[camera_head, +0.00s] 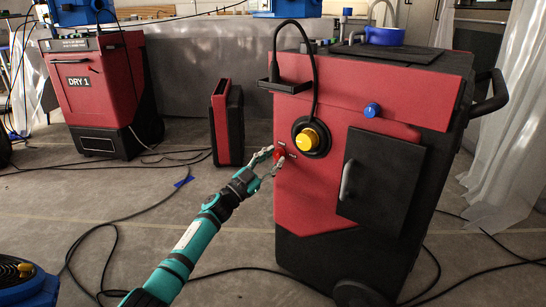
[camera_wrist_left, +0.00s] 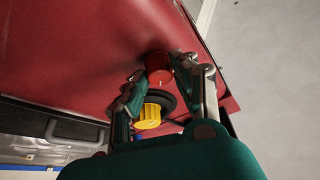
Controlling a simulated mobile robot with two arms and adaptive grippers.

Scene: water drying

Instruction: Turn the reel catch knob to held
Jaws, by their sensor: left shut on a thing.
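A small red knob (camera_head: 279,153) sits on the red front panel of the large red and black machine (camera_head: 310,195), low and left of a yellow knob (camera_head: 307,140) in a black ring. Small pale marks lie beside the red knob; I cannot read them. My left gripper (camera_head: 273,157) reaches the panel from the lower left, its fingers shut on the red knob. In the left wrist view the red knob (camera_wrist_left: 159,66) shows between the fingertips, with the yellow knob (camera_wrist_left: 149,117) behind. The knob's setting cannot be read. My right gripper is not in view.
A black cable loops from a bracket (camera_head: 284,86) to the yellow knob. A blue knob (camera_head: 372,110) and a black door with a grey handle (camera_head: 345,181) are on the right. Another red machine (camera_head: 105,95) and a red case (camera_head: 227,125) stand behind. Cables cross the floor.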

